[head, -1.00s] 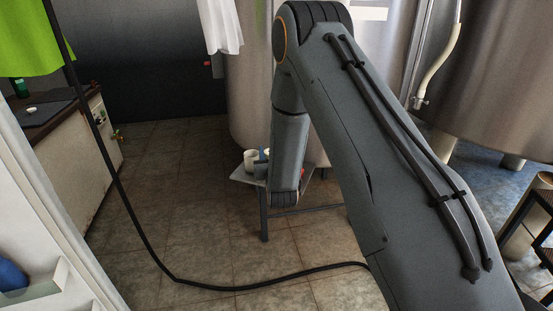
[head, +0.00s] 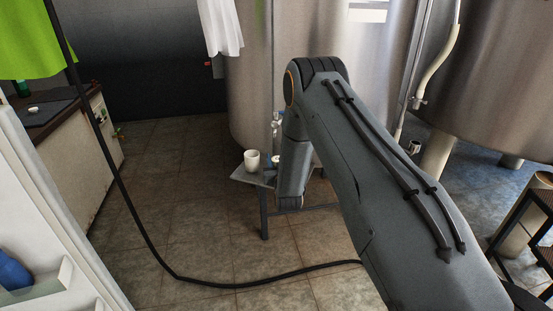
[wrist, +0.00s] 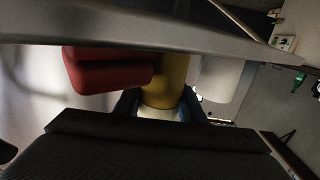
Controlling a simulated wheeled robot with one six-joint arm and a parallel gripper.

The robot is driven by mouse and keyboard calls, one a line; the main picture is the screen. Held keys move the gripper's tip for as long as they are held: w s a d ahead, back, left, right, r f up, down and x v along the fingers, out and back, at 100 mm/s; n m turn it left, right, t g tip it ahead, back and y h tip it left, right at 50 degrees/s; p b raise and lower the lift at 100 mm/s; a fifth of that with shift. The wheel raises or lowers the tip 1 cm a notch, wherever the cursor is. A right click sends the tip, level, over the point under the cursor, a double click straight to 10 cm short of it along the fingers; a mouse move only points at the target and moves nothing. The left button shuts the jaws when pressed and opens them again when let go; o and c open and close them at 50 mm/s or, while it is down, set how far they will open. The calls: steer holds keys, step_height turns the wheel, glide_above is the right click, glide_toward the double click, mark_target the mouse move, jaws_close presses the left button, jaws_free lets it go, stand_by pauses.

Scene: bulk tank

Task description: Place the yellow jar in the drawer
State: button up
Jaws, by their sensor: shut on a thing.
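The yellow jar (wrist: 170,80) shows in the wrist view, upright between the two dark fingers of my gripper (wrist: 162,104), which is shut on it. A pale band shows at the jar's near end, and a grey bar crosses in front of its far part. In the head view my arm hides the gripper and most of what it holds. A white, drawer-like open tray (head: 40,290) with a blue object is at the lower left; I cannot tell if it is the drawer.
A white mug (head: 252,160) stands on a small grey table (head: 250,177) before a steel tank (head: 250,90). In the wrist view a red block (wrist: 108,72) and a white object (wrist: 215,78) flank the jar. A black hose (head: 220,287) crosses the tiled floor. A cabinet (head: 80,160) stands left.

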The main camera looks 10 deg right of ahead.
steer(key=shift+f, duration=0.1)
steer(key=o, duration=0.7)
steer(key=shift+f, duration=0.1)
steer(key=o, duration=0.4)
